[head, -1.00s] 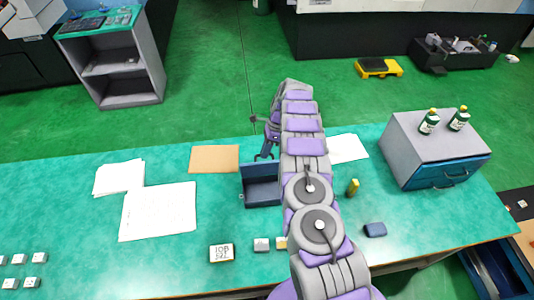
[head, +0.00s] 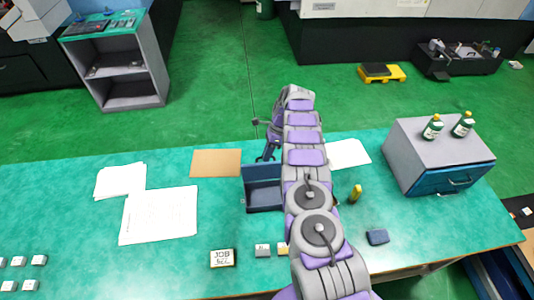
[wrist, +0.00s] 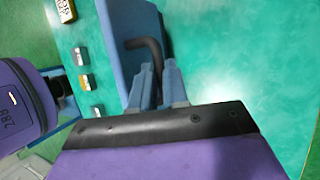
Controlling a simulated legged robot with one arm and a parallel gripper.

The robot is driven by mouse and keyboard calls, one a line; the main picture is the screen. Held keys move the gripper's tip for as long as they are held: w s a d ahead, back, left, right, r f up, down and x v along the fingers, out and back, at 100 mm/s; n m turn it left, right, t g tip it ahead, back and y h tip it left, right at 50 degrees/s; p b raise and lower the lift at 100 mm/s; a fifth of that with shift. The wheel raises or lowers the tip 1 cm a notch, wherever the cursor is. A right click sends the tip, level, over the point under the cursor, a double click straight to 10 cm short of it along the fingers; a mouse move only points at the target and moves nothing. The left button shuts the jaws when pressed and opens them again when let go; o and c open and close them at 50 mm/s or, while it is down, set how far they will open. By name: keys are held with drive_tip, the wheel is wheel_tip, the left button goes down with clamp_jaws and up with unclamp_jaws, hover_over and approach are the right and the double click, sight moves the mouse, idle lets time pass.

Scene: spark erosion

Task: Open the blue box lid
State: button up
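The blue box (head: 262,199) stands on the green table, partly hidden by my arm. Its dark inside shows, and its lid (head: 260,173) stands raised at the far side. My gripper (head: 268,152) is just beyond the lid, small and partly covered by my arm. In the wrist view, the blue lid (wrist: 140,22) shows a dark hooked handle (wrist: 148,44). The handle's end runs between the two fingers of my gripper (wrist: 157,68), which appear closed around it.
A cardboard sheet (head: 215,163) and papers (head: 160,215) lie left. A job block (head: 222,258) and small blocks lie in front. A yellow item (head: 356,193), a dark blue item (head: 377,237) and a grey drawer cabinet (head: 430,150) with two green bottles are right.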

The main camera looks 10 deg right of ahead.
drive_tip(key=o, duration=0.4)
wheel_tip(320, 180, up, 4)
drive_tip(key=shift+f, duration=0.15)
drive_tip(key=shift+s+d+r+p, duration=0.1)
drive_tip(key=shift+s+d+r, duration=0.1)
drive_tip(key=shift+s, duration=2.45)
drive_tip(key=shift+s+d+r+p, duration=0.1)
drive_tip(key=shift+s+d+r, duration=0.1)
drive_tip(key=shift+s, duration=2.4)
drive_tip(key=shift+s+d+r+p, duration=0.1)
drive_tip(key=shift+s+d+r, duration=0.1)
drive_tip(key=shift+s, duration=2.45)
